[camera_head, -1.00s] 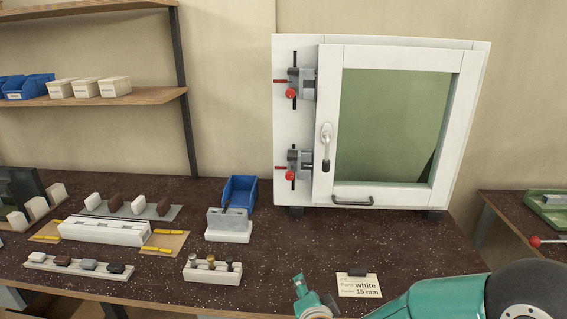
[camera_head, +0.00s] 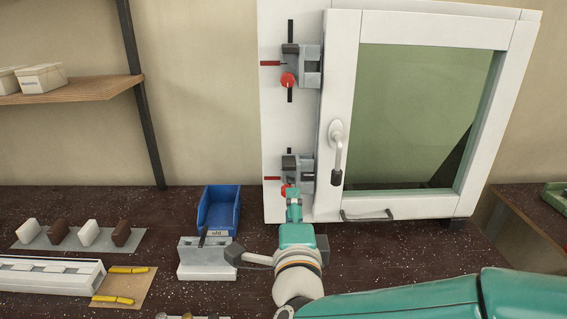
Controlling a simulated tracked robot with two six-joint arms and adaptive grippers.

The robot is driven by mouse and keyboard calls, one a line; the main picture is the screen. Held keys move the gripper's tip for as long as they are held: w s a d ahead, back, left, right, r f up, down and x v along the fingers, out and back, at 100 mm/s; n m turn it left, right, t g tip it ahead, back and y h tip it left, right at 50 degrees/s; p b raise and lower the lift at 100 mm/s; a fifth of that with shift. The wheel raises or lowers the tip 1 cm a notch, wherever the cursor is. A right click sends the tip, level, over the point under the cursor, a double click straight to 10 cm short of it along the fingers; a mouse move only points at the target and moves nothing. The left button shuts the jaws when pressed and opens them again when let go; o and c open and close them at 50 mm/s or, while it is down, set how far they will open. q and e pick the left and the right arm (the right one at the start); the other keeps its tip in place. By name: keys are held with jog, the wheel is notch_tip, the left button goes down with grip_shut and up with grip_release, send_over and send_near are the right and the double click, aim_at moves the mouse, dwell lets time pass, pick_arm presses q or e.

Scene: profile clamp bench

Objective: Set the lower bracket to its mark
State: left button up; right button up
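The lower bracket (camera_head: 306,171) is a grey clamp on the white frame's left upright, over a black vertical slot. A red mark line (camera_head: 271,178) lies left of it, level with its lower half. Its red knob (camera_head: 284,190) is partly hidden by my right gripper (camera_head: 293,196). The gripper points up at the knob from below, with the teal forearm coming in from the lower right. I cannot tell whether the fingers touch the knob or are open or shut. My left gripper is out of view.
The upper bracket (camera_head: 308,66) has its own red knob and mark. A white handle (camera_head: 337,150) and a lower pull (camera_head: 367,215) are on the window sash.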

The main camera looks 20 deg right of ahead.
aim_at(289, 169)
jog(key=p+x, duration=0.3)
jog(key=x, duration=1.3)
jog(key=shift+p, duration=0.4)
grip_shut()
